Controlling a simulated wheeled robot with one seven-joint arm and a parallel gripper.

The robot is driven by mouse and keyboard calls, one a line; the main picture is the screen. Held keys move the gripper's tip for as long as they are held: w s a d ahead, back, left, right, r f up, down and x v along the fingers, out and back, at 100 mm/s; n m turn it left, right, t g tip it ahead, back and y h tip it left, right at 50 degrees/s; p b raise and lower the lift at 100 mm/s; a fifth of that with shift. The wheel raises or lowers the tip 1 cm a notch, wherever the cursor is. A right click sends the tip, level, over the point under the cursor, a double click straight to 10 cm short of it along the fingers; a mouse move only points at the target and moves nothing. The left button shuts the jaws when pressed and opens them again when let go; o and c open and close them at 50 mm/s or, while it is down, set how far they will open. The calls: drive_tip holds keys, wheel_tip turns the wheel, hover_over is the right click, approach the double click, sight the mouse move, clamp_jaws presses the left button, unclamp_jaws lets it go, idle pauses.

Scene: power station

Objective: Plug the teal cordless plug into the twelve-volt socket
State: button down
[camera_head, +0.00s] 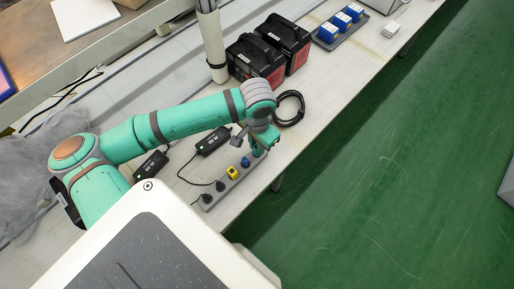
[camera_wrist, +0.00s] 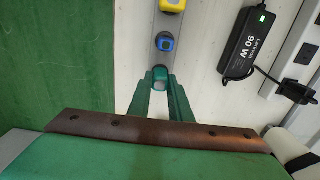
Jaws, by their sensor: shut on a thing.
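The teal plug (camera_wrist: 160,77) sits between the two fingers of my gripper (camera_wrist: 161,88) in the wrist view, and the fingers are shut on it. In the head view my gripper (camera_head: 262,146) is at the far end of a grey socket strip (camera_head: 216,197). The strip (camera_wrist: 154,61) runs away beneath the plug in the wrist view. A blue plug (camera_wrist: 165,43) and a yellow plug (camera_wrist: 172,5) stand in line beyond it. No voltage label is readable. Whether the teal plug touches the strip or is above it, I cannot tell.
A black power adapter (camera_wrist: 246,43) lies beside the strip. In the head view a second adapter (camera_head: 151,164), a coiled black cable (camera_head: 290,108) and black-and-red cases (camera_head: 255,62) lie on the bench. The green floor (camera_head: 370,190) beyond the bench edge is clear.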

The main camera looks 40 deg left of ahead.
drive_tip(key=shift+d+r, duration=0.1)
drive_tip(key=shift+r, duration=0.6)
drive_tip(key=shift+s+r, duration=0.1)
drive_tip(key=shift+r, duration=2.15)
drive_tip(key=shift+w, duration=0.2)
